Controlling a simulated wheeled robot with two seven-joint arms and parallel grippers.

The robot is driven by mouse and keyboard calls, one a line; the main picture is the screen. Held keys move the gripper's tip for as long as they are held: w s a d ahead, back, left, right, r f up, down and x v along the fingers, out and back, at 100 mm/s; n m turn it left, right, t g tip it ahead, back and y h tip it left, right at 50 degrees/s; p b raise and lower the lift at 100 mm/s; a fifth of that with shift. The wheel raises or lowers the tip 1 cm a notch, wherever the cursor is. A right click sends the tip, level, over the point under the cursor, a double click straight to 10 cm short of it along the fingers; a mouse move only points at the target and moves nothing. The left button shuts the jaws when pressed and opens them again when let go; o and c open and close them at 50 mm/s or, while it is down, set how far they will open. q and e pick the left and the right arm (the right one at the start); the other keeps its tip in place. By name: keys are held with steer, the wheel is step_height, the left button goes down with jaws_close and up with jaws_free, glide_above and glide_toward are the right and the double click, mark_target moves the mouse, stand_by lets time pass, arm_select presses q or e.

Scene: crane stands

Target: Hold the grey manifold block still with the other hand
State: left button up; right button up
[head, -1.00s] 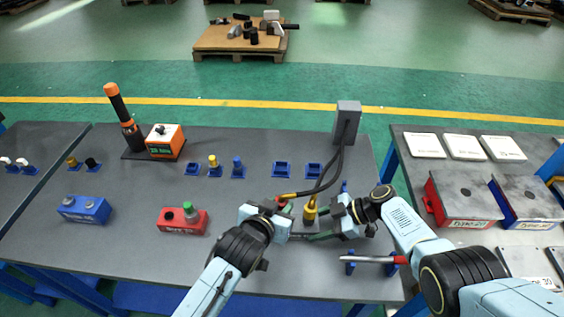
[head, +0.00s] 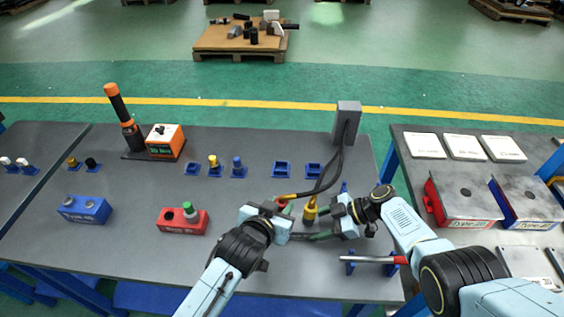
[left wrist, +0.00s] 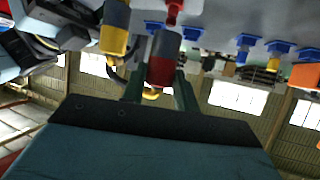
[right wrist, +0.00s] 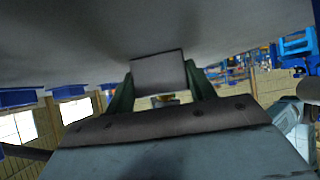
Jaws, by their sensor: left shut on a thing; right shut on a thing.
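The grey manifold block (head: 301,237) shows only in part in the head view, low between my two grippers. In the right wrist view its grey face (right wrist: 158,74) sits between the green fingers. My right gripper (head: 318,224) is shut on it from the right. My left gripper (head: 287,208) is shut on a red and grey hose connector (left wrist: 162,58), which shows between its fingers in the left wrist view. A yellow hose connector (head: 310,211) stands upright beside it, over the block. Its lower end is hard to make out.
Dark hoses run from a grey post (head: 347,122) at the back. A red-handled tool (head: 375,259) lies on blue holders at front right. A red block (head: 183,221), a blue block (head: 84,210) and an orange box (head: 165,141) stand left.

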arm_select(q)
steer(key=shift+f, duration=1.45)
steer(key=o, duration=1.1)
steer(key=shift+s+r, duration=0.1)
steer(key=shift+v, duration=2.45)
steer(key=v, duration=1.2)
steer(key=shift+r, duration=0.1)
